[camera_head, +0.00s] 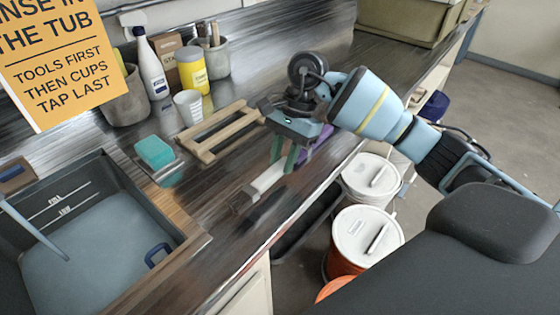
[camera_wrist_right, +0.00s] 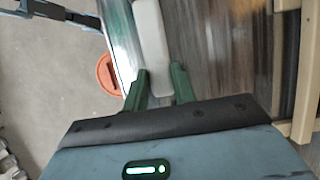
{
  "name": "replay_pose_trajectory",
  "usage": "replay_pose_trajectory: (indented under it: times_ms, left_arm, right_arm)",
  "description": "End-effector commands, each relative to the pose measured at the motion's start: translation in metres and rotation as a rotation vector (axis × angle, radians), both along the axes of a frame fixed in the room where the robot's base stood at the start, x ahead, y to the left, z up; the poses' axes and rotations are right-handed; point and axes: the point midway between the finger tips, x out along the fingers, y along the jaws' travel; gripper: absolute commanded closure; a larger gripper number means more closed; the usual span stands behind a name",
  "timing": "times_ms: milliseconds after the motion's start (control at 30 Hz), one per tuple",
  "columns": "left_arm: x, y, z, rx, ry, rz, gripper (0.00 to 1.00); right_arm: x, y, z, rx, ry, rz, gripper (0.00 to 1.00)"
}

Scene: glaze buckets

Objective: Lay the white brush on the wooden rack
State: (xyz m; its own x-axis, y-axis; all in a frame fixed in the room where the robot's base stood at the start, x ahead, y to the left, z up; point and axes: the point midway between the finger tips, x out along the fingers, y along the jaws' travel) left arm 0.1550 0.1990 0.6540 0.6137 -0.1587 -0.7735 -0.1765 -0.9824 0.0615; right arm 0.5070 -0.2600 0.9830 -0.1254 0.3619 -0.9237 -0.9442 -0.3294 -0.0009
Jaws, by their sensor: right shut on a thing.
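The white brush (camera_head: 268,178) is in my right gripper (camera_head: 284,160), above the steel counter near its front edge. Its darker head end (camera_head: 243,201) points to the lower left, away from the gripper. In the right wrist view the white brush (camera_wrist_right: 152,40) runs up from between the two green fingers of the right gripper (camera_wrist_right: 159,82). The wooden rack (camera_head: 205,152) lies on the counter, to the left of and behind the gripper, with nothing on its slats. A rack edge shows at the right of the wrist view (camera_wrist_right: 306,70).
A sink tub (camera_head: 85,245) is at the left, with a teal sponge (camera_head: 154,151) on a small holder beside it. A paper cup (camera_head: 188,107) and bottles (camera_head: 192,70) stand behind the rack. A purple item (camera_head: 320,148) lies behind the gripper. Lidded buckets (camera_head: 367,237) stand below the counter's edge.

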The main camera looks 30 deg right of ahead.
Motion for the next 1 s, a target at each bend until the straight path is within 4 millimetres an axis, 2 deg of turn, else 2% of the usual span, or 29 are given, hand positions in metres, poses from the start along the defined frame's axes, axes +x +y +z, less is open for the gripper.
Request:
replay_pose_trajectory:
  times_ms: [167, 333, 433, 567, 967, 1000]
  left_arm:
    - [0.000, 0.000, 0.000, 0.001, 0.001, -0.001, 0.66]
    - [-0.001, 0.001, 0.000, 0.001, 0.002, -0.001, 0.66]
    - [0.001, 0.001, 0.006, 0.002, -0.006, -0.001, 0.66]
    - [0.003, 0.001, 0.008, 0.002, -0.011, -0.001, 0.66]
    - [0.000, 0.001, 0.005, 0.002, -0.005, -0.001, 0.66]
    - [0.001, 0.001, 0.006, 0.002, -0.006, -0.001, 0.66]
  right_arm:
    - [0.003, 0.000, 0.000, 0.000, -0.001, 0.000, 1.00]
    - [0.021, -0.002, -0.001, 0.001, 0.001, -0.002, 1.00]
    - [0.019, -0.002, -0.018, -0.001, 0.005, 0.000, 1.00]
    - [0.019, -0.003, -0.030, -0.001, 0.001, 0.000, 1.00]
    - [0.019, -0.003, -0.037, -0.001, 0.002, 0.000, 1.00]
    - [0.019, -0.003, -0.036, -0.002, 0.002, 0.000, 0.69]
